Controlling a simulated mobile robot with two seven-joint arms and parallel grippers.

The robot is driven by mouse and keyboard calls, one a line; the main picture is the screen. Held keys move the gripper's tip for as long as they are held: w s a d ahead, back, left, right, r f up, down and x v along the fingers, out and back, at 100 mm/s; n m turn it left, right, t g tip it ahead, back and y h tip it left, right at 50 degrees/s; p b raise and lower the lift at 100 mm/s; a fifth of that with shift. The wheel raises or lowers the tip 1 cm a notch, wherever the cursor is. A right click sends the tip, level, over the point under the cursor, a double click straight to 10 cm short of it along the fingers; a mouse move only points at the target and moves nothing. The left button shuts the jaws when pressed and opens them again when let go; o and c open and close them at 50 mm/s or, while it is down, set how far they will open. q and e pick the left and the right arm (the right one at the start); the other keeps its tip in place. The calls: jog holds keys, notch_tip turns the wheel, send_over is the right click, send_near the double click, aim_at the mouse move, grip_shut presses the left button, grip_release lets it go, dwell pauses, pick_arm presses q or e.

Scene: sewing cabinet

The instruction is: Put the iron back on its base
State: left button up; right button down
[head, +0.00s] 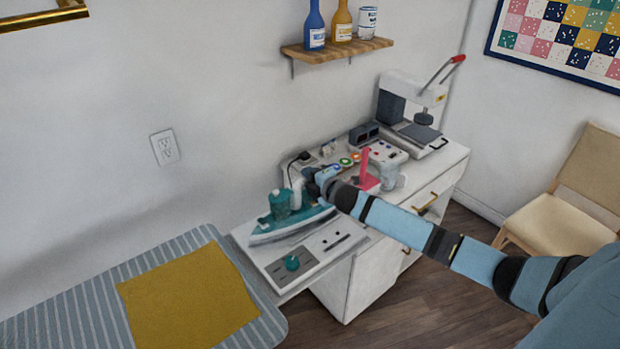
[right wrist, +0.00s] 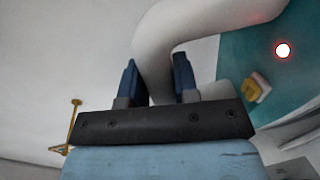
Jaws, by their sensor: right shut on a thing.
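The iron (head: 290,228) has a teal body and a white handle (head: 297,192). It is over the back left part of its white base (head: 315,252), which has a teal knob (head: 292,263) at the front. I cannot tell whether its soleplate touches the base. My right gripper (head: 311,183) reaches in from the right and is shut on the white handle. In the right wrist view the handle (right wrist: 158,50) passes between the two fingers (right wrist: 160,82), with the teal body (right wrist: 262,60) and a lit red lamp to the right. My left gripper is not in view.
A striped ironing board (head: 70,305) with a mustard cloth (head: 188,300) is at the lower left. On the white cabinet (head: 385,265), a panel with colored buttons, a pink object (head: 366,172) and a heat press (head: 412,112) stand behind and beside my right arm. A chair (head: 565,195) is at right.

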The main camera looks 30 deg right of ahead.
jog(key=shift+f, duration=0.1)
dwell(0.3)
jog(key=shift+f+b, duration=0.35)
jog(key=shift+b, duration=0.05)
jog(key=c, duration=0.8)
grip_release()
jog(key=shift+s+f, duration=0.1)
jog(key=shift+f, duration=0.2)
jog(key=b+v, duration=0.1)
jog(key=v, duration=1.2)
jog(key=shift+s+r+b, duration=0.25)
jog(key=shift+s+b, duration=0.05)
jog(key=shift+s, duration=0.05)
